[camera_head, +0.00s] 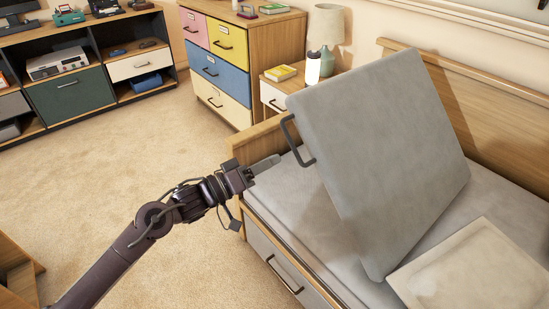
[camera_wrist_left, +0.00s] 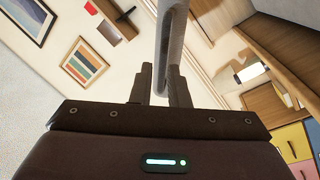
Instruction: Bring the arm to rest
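My left arm comes in from the lower left of the head view, held out over the carpet. Its gripper (camera_head: 276,161) is at the bed's edge, just left of the dark handle (camera_head: 291,136) on a tilted grey cushion-like panel (camera_head: 380,150). A small gap shows between fingertips and handle. In the left wrist view the two fingers (camera_wrist_left: 161,68) stand apart. A long grey shape (camera_wrist_left: 171,35) rises beyond and between them; I cannot tell if it is the handle or the panel's edge. No grip on it is visible. My right gripper is out of view.
The bed's wooden frame (camera_head: 252,148) and drawer front (camera_head: 283,262) are close to the gripper. A pillow (camera_head: 478,275) lies at lower right. A nightstand with a lamp (camera_head: 326,28) and a coloured dresser (camera_head: 222,75) stand behind. The carpet (camera_head: 105,165) at left is clear.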

